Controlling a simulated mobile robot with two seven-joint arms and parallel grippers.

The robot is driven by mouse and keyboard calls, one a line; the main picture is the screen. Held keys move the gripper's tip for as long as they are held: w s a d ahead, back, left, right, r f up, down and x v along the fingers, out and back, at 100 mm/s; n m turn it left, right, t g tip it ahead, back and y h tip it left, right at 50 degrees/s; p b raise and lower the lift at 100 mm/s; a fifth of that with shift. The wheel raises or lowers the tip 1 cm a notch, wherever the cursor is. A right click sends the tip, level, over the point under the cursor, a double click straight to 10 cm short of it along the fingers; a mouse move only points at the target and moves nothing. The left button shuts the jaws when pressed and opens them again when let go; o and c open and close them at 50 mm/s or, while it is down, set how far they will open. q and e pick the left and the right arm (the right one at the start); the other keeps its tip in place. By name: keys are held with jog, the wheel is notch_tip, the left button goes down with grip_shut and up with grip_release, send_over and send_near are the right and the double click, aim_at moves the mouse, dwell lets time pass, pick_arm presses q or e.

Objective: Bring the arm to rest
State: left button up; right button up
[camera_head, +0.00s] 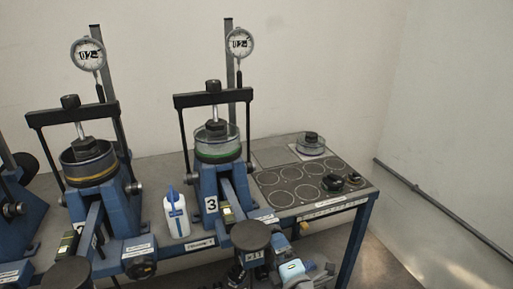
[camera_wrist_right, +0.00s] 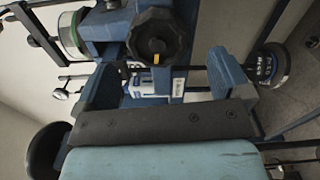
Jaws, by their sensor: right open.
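My right gripper (camera_head: 288,272) is at the bottom of the head view, low in front of the bench and beside a dark round disc (camera_head: 250,236). Its pale blue body shows, partly cut off by the picture's lower edge. In the right wrist view its two blue fingers (camera_wrist_right: 167,85) stand wide apart with nothing held between them. A black knob (camera_wrist_right: 160,38) and a blue frame part show beyond the fingers. My left gripper is not in view.
Blue lever frames with dial gauges (camera_head: 239,42) stand on the bench. A white bottle (camera_head: 176,214) stands between two frames. A tray with ring marks (camera_head: 284,198) is at right. Dark weights (camera_wrist_right: 268,65) show near the right finger. Floor at far right is clear.

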jog(key=s+d+f+m+g+h, duration=0.1)
jog(key=s+d+f+m+g, duration=0.2)
jog(key=s+d+f+m, duration=0.6)
jog(key=s+d+f+m+g+h, duration=0.15)
jog(key=s+f+m+g, duration=0.3)
jog(key=s+m, duration=0.9)
pick_arm(q)
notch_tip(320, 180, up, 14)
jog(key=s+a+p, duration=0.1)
jog(key=p, duration=1.7)
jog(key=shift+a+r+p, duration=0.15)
jog(key=shift+p, duration=0.15)
pick_arm(e)
jog(key=s+d+r+n+t, duration=0.1)
jog(key=s+r+n, duration=0.1)
jog(key=r, duration=1.2)
jog(key=shift+s+d, duration=0.4)
jog(key=shift+s, duration=0.3)
jog(key=shift+n, duration=0.25)
